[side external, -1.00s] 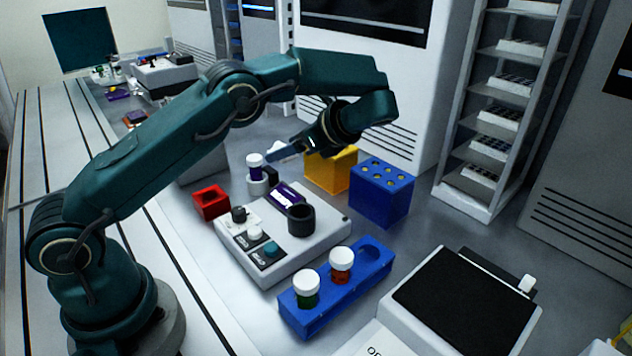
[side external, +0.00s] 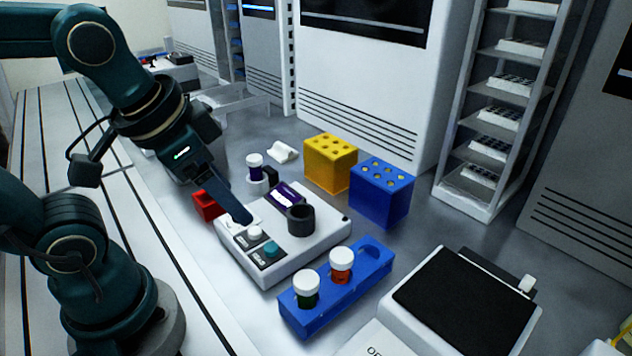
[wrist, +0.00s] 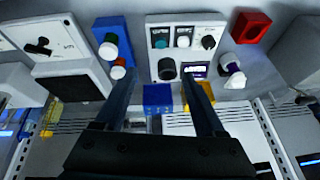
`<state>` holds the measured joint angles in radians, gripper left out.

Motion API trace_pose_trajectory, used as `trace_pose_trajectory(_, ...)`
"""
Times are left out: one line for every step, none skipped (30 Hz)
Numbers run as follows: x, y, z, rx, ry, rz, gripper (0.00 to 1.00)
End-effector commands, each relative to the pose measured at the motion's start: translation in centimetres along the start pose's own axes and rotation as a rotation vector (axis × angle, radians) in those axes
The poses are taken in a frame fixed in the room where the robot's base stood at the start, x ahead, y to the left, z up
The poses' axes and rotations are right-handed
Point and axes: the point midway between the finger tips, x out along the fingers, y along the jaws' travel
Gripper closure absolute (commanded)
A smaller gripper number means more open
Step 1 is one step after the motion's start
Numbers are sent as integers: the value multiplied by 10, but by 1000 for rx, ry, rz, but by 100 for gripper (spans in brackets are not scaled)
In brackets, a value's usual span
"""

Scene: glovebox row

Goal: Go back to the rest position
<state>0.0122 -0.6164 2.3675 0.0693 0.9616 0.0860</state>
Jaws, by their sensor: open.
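My gripper (side external: 243,216) is open and empty. In the side view it points down to the right, its fingertips in front of the left part of the white mixer-like device (side external: 325,243). In the wrist view the two fingers of my gripper (wrist: 160,62) are wide apart with nothing between them but the scene beyond. The device (wrist: 207,66) shows past the fingers, with its knob and buttons. One finger hides part of the device in the side view.
A blue rack (side external: 330,308) holds two white-capped vials. A purple-labelled vial (side external: 255,172) stands behind the device. A red box (side external: 206,203) is beside my gripper. Yellow (side external: 330,165) and blue (side external: 381,195) perforated blocks stand at the back. A black-topped unit (side external: 460,310) is front right.

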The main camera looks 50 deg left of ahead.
Motion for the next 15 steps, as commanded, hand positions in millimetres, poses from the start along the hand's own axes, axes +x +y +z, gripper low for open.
trace_pose_trajectory(0,4,5,-45,26,15,28)
trace_pose_trajectory(0,6,7,-70,37,23,28)
trace_pose_trajectory(1,9,10,-95,47,33,28)
trace_pose_trajectory(1,10,11,-111,54,37,28)
trace_pose_trajectory(1,11,12,-123,59,42,28)
trace_pose_trajectory(1,12,13,-134,65,46,28)
trace_pose_trajectory(2,12,13,-139,66,48,28)
trace_pose_trajectory(2,13,13,-142,66,49,28)
trace_pose_trajectory(2,13,14,-144,67,50,28)
trace_pose_trajectory(2,13,14,-144,66,50,28)
trace_pose_trajectory(2,13,14,-143,66,49,28)
trace_pose_trajectory(2,12,13,-143,66,49,28)
trace_pose_trajectory(2,12,13,-142,65,49,28)
trace_pose_trajectory(2,12,13,-142,65,49,28)
trace_pose_trajectory(2,12,13,-141,65,49,28)
